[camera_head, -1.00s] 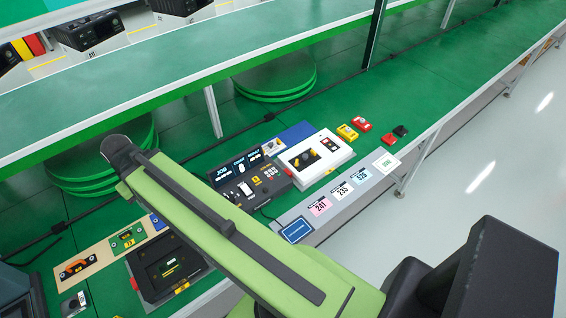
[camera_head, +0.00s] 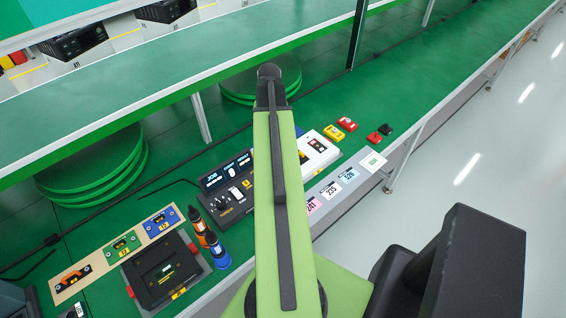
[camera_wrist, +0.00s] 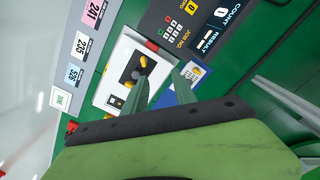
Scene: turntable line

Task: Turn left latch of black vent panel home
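In the head view the white unit (camera_head: 322,158) stands on the green bench, partly hidden by my arm. My gripper (camera_wrist: 158,76) is open and empty in the wrist view, its green fingers apart. One finger overlaps the white unit in the picture. My arm hides the gripper in the head view.
A dark JOB/COUNT console (camera_head: 228,190) stands left of the white unit. A raised green shelf (camera_head: 150,72) runs behind.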

